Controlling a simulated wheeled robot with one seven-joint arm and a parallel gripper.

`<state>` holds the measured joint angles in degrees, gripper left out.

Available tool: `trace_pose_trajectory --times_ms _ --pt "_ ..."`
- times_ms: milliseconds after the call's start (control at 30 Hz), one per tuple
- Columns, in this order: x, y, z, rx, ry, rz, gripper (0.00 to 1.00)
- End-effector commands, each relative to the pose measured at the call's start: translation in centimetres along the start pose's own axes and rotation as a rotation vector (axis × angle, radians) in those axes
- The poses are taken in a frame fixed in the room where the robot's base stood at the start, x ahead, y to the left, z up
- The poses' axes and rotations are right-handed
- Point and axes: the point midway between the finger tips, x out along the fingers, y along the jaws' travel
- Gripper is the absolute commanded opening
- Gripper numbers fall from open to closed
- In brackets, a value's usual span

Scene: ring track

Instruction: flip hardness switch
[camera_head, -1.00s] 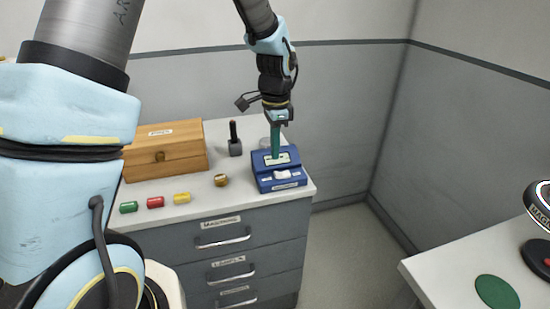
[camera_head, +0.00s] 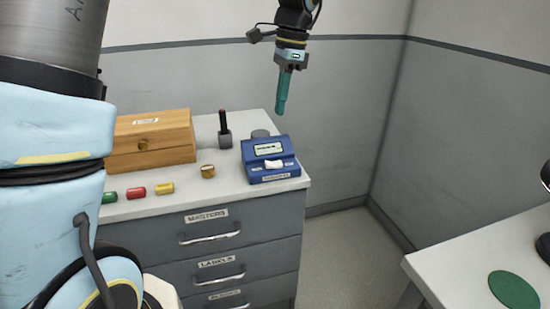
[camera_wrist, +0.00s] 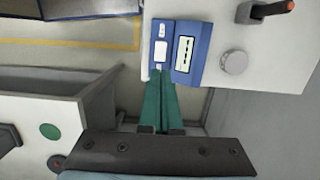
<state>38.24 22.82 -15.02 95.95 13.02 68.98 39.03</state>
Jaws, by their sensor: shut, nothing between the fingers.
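The blue hardness device (camera_head: 270,160) stands at the right end of the grey drawer cabinet's white top. It has a display panel on top and a white rocker switch (camera_head: 274,164) on its front part. The device also shows in the wrist view (camera_wrist: 184,55), with the white switch (camera_wrist: 160,50) beside the display. My gripper (camera_head: 281,108), with green fingers, is shut and empty. It hangs in the air above and a little behind the device, apart from it. Which way the switch is tipped is too small to tell.
A wooden box (camera_head: 150,142), a dark stamp-like tool (camera_head: 224,136), a brass piece (camera_head: 207,171) and green, red (camera_head: 136,193) and yellow cylinders share the cabinet top. A white table (camera_head: 460,265) with a green disc (camera_head: 514,290) stands at the right.

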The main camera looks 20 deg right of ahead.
Motion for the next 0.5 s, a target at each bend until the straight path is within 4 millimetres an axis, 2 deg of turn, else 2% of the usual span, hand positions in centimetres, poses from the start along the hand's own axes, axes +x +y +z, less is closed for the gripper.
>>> trace_pose_trajectory --times_ms 167,500 --pt "2.4 0.1 0.2 0.001 -0.004 0.005 0.0" --pt "9.3 0.1 0.1 0.002 -0.002 0.005 0.0"
